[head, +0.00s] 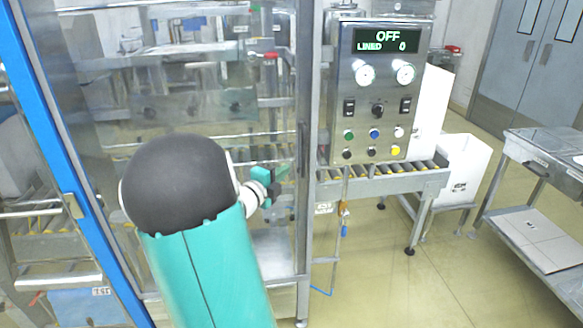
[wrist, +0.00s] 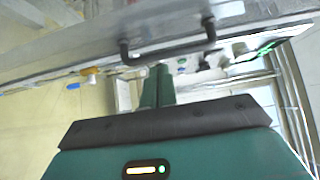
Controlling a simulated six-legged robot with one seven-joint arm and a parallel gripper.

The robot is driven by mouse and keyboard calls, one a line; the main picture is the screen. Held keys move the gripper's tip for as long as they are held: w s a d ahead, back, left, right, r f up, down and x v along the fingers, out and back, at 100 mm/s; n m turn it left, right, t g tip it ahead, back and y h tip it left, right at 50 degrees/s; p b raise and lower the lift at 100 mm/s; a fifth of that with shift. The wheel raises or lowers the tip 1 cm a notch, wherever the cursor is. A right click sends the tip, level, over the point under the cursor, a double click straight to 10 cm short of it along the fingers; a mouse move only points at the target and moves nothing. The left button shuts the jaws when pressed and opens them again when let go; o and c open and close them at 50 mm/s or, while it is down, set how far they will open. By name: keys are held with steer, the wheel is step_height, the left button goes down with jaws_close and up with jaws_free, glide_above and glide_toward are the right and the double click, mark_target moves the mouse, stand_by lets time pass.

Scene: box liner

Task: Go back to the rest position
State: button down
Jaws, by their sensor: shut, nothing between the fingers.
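My gripper (head: 283,173) is in front of the glass door of the machine (head: 200,110) in the head view, close to the door's right frame. Its teal fingers are together and hold nothing. In the wrist view my gripper (wrist: 158,82) points toward a dark bar handle (wrist: 165,52) on a metal door frame. The fingertips appear just short of the handle in that view; whether they touch it I cannot tell. My arm's dark elbow hides part of the glass in the head view.
A control panel (head: 376,90) reads OFF and LINED 0. A roller conveyor (head: 385,178) runs below it. A white bin (head: 462,165) and a metal table (head: 550,155) stand at right. The floor (head: 420,285) between is clear. A blue post (head: 62,150) edges the machine at left.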

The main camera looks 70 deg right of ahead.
steer(key=w+a+r+m+t+y, duration=0.1)
steer(key=a+m+t+y, duration=0.3)
steer(key=a+m, duration=1.2)
steer(key=w+a+r+m+t+y, duration=0.1)
steer(key=w+a+m+t+y, duration=0.3)
steer(key=a+m+y, duration=0.9)
steer(key=a+m+t, duration=0.1)
steer(key=a+m, duration=0.3)
steer(key=a, duration=2)
steer(key=shift+w+a+t+y, duration=0.15)
steer(key=shift+a+t+y, duration=0.1)
steer(key=shift+t+y, duration=0.05)
steer(key=shift+d, duration=0.2)
